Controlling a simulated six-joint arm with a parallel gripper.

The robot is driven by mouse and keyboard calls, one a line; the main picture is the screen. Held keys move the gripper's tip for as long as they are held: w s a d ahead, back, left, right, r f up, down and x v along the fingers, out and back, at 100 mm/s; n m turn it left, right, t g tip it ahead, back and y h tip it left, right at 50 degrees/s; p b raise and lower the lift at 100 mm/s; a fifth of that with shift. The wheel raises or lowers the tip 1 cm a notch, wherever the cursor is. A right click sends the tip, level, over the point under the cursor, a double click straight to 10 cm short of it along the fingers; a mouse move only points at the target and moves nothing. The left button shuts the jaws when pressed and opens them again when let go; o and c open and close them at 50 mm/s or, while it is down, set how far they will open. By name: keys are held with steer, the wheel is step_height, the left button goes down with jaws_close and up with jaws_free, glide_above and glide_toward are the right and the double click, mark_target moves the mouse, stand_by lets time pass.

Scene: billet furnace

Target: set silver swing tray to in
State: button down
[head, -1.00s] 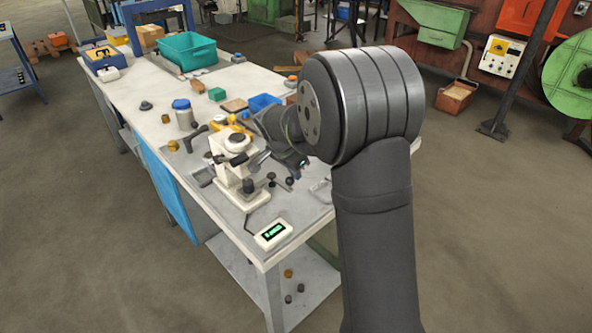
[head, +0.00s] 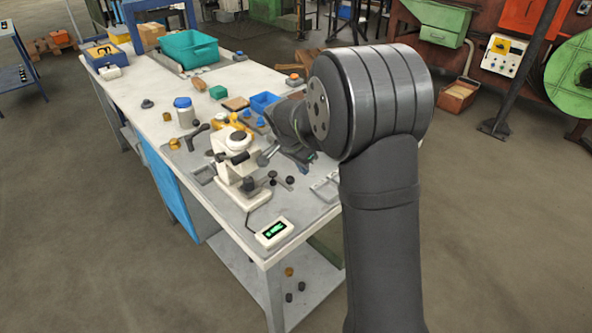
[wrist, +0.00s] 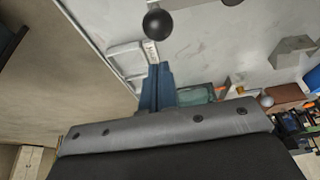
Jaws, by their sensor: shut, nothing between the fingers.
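A pale silver tray-like frame (head: 325,187) lies at the right edge of the bench in the head view, partly behind my arm. I take it for the swing tray; its hinge cannot be made out. It also shows in the wrist view (wrist: 126,58), left of my fingers. My gripper (wrist: 155,68) has blue fingers, shut with nothing between them, their tips close beside the frame; contact cannot be told. In the head view my gripper (head: 305,160) is above the bench, largely hidden by my arm.
A white instrument (head: 238,165) with dark knobs stands left of my gripper. A black ball knob (wrist: 158,24) is just beyond my fingertips. A small display box (head: 274,232) sits at the front corner. A blue bin (head: 264,102) and teal crate (head: 188,50) stand farther back.

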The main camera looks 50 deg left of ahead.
steer(key=w+v, duration=0.1)
steer(key=v, duration=0.8)
steer(key=shift+a+r, duration=0.25)
steer(key=shift+r, duration=0.35)
steer(key=shift+w, duration=0.15)
step_height(320, 180, down, 10)
steer(key=shift+s, duration=0.25)
steer(key=shift+w+f, duration=0.1)
